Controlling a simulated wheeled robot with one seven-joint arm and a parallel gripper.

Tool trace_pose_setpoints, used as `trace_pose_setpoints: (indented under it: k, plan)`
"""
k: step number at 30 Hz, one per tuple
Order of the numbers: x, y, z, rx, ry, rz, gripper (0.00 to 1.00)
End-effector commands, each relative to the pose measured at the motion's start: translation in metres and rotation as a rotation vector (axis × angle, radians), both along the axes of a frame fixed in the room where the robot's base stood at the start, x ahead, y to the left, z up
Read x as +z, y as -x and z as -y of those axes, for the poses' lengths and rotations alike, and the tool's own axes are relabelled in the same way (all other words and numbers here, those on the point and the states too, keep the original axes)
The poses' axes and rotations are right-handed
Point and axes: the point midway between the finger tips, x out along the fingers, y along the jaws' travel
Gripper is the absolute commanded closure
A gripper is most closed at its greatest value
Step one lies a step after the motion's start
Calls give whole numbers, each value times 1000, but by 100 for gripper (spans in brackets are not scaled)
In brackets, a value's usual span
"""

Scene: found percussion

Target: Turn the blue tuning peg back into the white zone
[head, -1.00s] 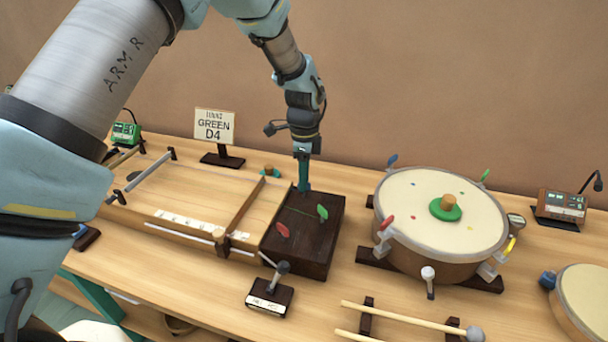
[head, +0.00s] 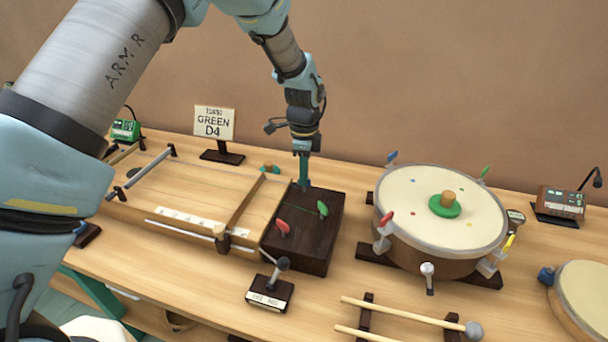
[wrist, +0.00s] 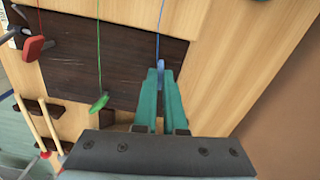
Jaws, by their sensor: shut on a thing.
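My gripper (head: 304,184) points down at the back of the dark wooden peg block (head: 325,256). In the wrist view its teal fingers (wrist: 159,76) are shut on the blue tuning peg (wrist: 160,66), at the end of a blue string. In the head view the fingers hide the blue peg. The red peg (head: 283,227) and the green peg (head: 323,208) stand on the same block, and both also show in the wrist view, red (wrist: 34,47) and green (wrist: 99,103). I cannot make out a white zone around the blue peg.
The wooden zither body (head: 190,190) adjoins the block on the left. A sign reading GREEN D4 (head: 214,124) stands behind it. A drum (head: 440,215) with coloured pegs stands to the right.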

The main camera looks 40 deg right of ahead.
Motion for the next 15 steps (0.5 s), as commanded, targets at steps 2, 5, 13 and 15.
trace_pose_setpoints:
  k: [2,5,13,15]
  plan:
    - [0,0,0,0,0,0,100]
    - [0,0,0,1,0,0,100]
    - [-1,0,0,50,0,0,100]
    - [-1,0,0,83,1,1,100]
